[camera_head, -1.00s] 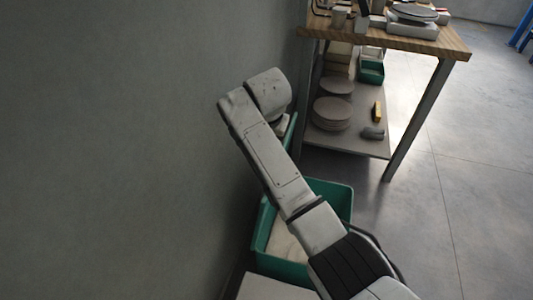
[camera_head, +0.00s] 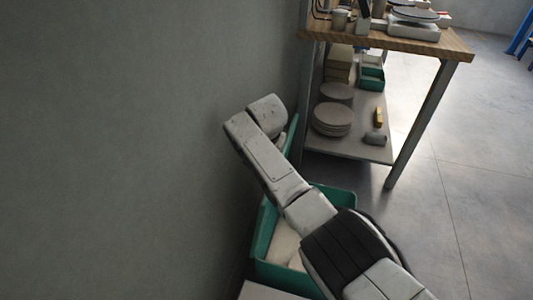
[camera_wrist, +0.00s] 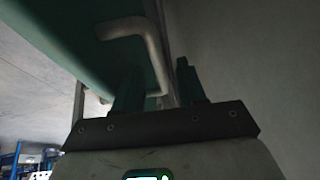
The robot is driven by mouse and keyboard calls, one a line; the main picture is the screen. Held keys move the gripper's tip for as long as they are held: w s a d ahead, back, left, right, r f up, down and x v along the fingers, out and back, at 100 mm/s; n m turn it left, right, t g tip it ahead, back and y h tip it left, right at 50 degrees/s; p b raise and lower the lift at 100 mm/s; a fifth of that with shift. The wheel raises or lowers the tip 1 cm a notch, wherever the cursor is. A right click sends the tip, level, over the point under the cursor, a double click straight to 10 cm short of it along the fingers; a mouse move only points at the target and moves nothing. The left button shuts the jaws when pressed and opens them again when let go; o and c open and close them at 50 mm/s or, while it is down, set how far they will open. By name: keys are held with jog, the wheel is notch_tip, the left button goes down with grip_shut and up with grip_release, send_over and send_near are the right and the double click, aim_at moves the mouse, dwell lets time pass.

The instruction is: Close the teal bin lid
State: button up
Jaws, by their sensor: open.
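The teal bin (camera_head: 262,247) stands on the floor against the wall, partly hidden by my arm, with pale contents inside. A narrow strip of its teal lid (camera_head: 292,137) shows raised at the bin's back, beside the wall. In the wrist view the lid (camera_wrist: 60,30) fills the upper left, with a grey bent bar handle (camera_wrist: 150,50) on it. My gripper (camera_wrist: 158,72) is open, its two dark fingers pointing up toward the handle. The handle's lower part shows between the fingers; I cannot tell whether they touch it. In the head view the gripper is hidden behind my arm.
A wooden-topped table (camera_head: 430,42) stands beyond the bin, with a lower shelf (camera_head: 350,147) holding stacked plates (camera_head: 332,120) and a small green box (camera_head: 372,77). The grey wall (camera_head: 130,150) is close on the left. Open floor (camera_head: 460,190) lies to the right.

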jog(key=shift+c, duration=0.2)
grip_shut()
dwell(0.6)
